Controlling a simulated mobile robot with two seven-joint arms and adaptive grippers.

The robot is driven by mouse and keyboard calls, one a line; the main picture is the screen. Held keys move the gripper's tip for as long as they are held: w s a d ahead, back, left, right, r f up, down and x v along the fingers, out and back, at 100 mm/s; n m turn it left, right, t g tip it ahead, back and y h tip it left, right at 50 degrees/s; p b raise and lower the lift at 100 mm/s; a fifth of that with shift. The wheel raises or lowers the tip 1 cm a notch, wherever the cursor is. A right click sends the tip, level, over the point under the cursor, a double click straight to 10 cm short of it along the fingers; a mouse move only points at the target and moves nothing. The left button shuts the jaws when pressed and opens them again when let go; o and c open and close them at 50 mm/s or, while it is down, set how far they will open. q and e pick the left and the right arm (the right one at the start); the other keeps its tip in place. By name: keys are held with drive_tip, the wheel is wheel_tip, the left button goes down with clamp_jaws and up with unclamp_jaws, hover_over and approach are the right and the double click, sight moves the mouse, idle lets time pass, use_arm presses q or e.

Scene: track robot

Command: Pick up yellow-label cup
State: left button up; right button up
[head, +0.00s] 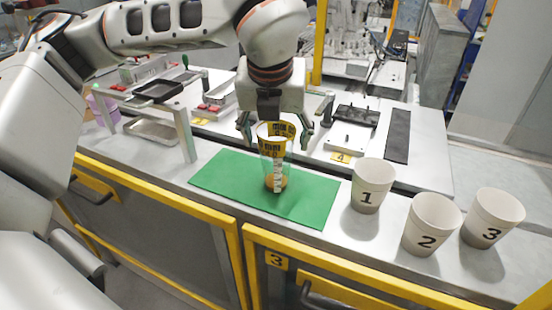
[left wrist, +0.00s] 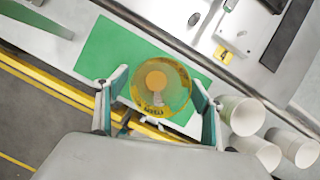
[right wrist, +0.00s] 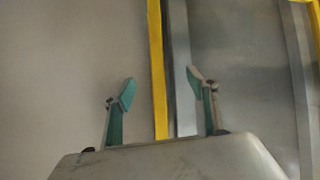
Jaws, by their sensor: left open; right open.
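The yellow-label cup (head: 275,165) is clear, with a yellow band and black print near its rim and something orange at its bottom. It stands upright on the green mat (head: 222,174). My left gripper (head: 275,138) is open above and around the cup's upper part, pointing down. In the left wrist view the cup (left wrist: 160,86) shows from above between the open fingers of the left gripper (left wrist: 160,88), and I cannot tell whether they touch it. My right gripper (right wrist: 167,95) is open and empty, and it does not show in the head view.
White cups marked 1 (head: 372,187), 2 (head: 431,225) and 3 (head: 492,218) stand right of the mat on the grey counter. A metal rack (head: 186,136) stands left of the mat. Fixtures, including a white block (head: 349,137), lie behind it.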

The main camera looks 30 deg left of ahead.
use_arm(q)
drive_tip(key=c, duration=1.6)
drive_tip(key=shift+r, duration=0.1)
